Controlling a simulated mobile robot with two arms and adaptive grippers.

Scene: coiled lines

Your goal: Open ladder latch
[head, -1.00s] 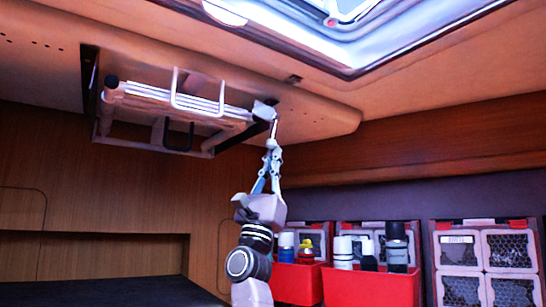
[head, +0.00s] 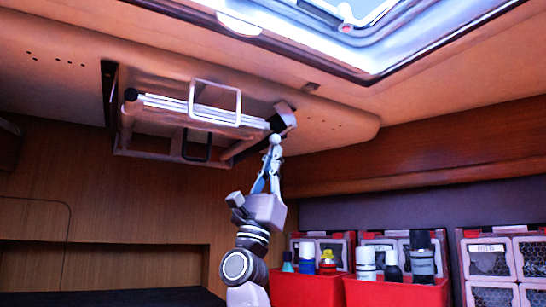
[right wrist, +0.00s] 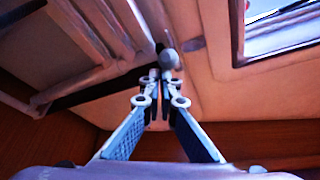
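The folded ladder (head: 190,108) hangs under the ceiling panel, with pale rails and a white looped handle (head: 216,82). A small dark and pale latch (head: 284,118) sits at its right end. My right gripper (head: 274,146) reaches up from below, its tips just under the latch. In the right wrist view my right gripper (right wrist: 159,78) has its blue-padded fingers converged, with tips nearly together. A grey round knob (right wrist: 169,60) shows right at the tips. I cannot see anything clearly clamped between them. My left gripper is out of view.
A skylight (head: 330,35) opens in the ceiling at upper right. Red bins (head: 395,293) with bottles stand at lower right, beside mesh-fronted boxes (head: 490,262). A wooden wall is behind the ladder. The space left of my arm is clear.

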